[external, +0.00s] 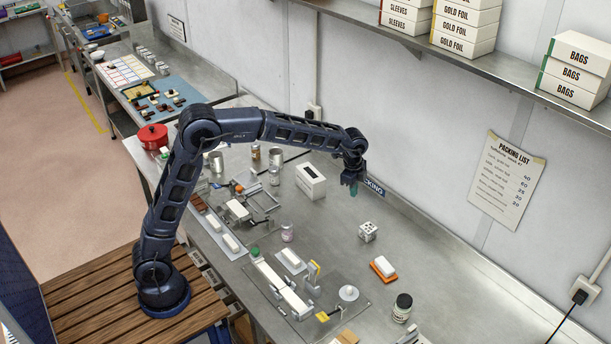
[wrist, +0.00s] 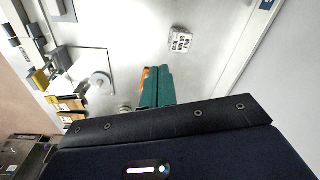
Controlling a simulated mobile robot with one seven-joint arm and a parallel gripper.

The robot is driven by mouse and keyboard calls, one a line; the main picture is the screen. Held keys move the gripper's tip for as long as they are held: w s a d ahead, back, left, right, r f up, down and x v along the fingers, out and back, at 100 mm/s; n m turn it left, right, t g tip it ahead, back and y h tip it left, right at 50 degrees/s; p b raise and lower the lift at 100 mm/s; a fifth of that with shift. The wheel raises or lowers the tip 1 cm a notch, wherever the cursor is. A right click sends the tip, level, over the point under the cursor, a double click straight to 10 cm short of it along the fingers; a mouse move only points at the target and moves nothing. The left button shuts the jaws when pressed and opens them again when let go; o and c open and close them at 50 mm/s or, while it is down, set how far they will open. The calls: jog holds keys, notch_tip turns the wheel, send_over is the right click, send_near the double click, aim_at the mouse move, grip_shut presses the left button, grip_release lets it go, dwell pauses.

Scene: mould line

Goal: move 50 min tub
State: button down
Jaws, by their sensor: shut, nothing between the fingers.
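My gripper (external: 353,190) hangs from the end of the raised arm, near the wall at the back of the steel bench. Its teal fingers (wrist: 157,90) are together and empty in the wrist view. I cannot read "50 min" on any tub. A small white cube with dark markings (external: 368,231) sits on the bench, below and right of my gripper; it also shows in the wrist view (wrist: 180,41). A dark jar with a pale label (external: 402,308) stands at the front right of the bench. A small pinkish tub (external: 287,232) stands further left.
A white box with a dark slot (external: 311,181) stands left of my gripper. An orange-based white block (external: 383,268) lies right of centre. A clear plate with a white disc (external: 348,293) and a white bar (external: 282,286) lie forward. Several cans stand at the back left.

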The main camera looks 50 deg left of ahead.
jog(key=w+d+f+m+g, duration=0.1)
jog(key=w+d+f+m, duration=0.1)
jog(key=w+d+f, duration=0.3)
jog(key=w+d+f+m, duration=0.2)
jog(key=w+d+f, duration=0.1)
jog(key=d+f, duration=0.4)
jog(key=f, duration=0.7)
jog(key=a+f, duration=0.1)
jog(key=f, duration=0.2)
jog(key=shift+s+f, duration=0.2)
jog(key=shift+s, duration=0.05)
jog(key=shift+a, duration=1.15)
jog(key=shift+a+f, duration=0.1)
jog(key=shift+a, duration=0.8)
jog(key=a, duration=2)
jog(key=shift+a, duration=0.15)
